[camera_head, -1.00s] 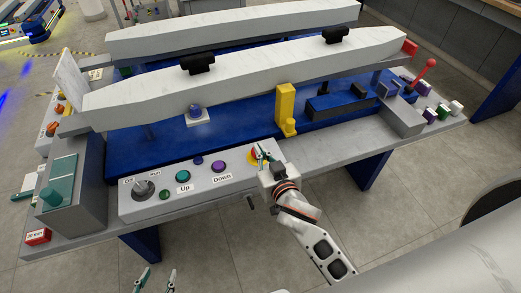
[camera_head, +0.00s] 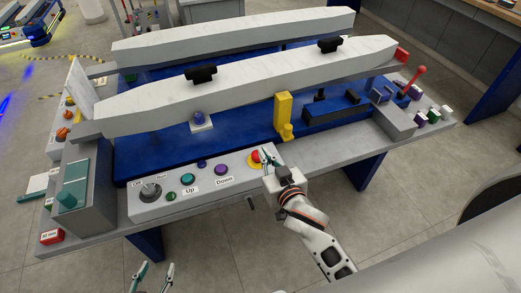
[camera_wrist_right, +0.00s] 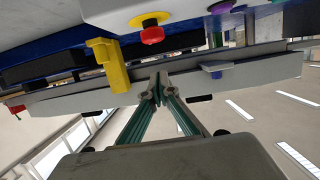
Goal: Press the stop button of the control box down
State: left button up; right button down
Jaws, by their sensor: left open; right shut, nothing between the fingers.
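The control box (camera_head: 240,183) is a light grey panel along the front edge of the cart. Its red stop button (camera_head: 254,159) on a yellow ring is at the right end. The button also shows in the right wrist view (camera_wrist_right: 152,34), above the fingertips in the picture. My right gripper (camera_head: 267,155) is shut and empty, just right of the button. In the right wrist view its fingertips (camera_wrist_right: 158,90) meet and appear apart from the button. My left gripper (camera_head: 154,274) is open and empty at the bottom edge, well away from the box.
A yellow bracket (camera_head: 283,115) stands behind the stop button. A knob (camera_head: 150,190) and several coloured buttons lie left along the box. A long pale beam (camera_head: 250,84) lies behind. Floor in front is clear.

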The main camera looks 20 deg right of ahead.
jog(key=v, duration=0.5)
jog(key=shift+s+r, duration=0.3)
jog(key=shift+s, duration=0.05)
jog(key=s+d+f+n+g+y, duration=0.1)
jog(key=s+f+n+g, duration=0.1)
jog(key=s+f, duration=0.4)
jog(key=s+d+f+n+g+y, duration=0.1)
jog(key=s+f, duration=0.4)
jog(key=f, duration=0.8)
jog(key=shift+s+d+f+n+g, duration=0.2)
jog(key=shift+s+f+n+g, duration=0.25)
jog(key=shift+g, duration=0.35)
jog(key=shift+w+r, duration=0.1)
jog(key=shift+r, duration=0.1)
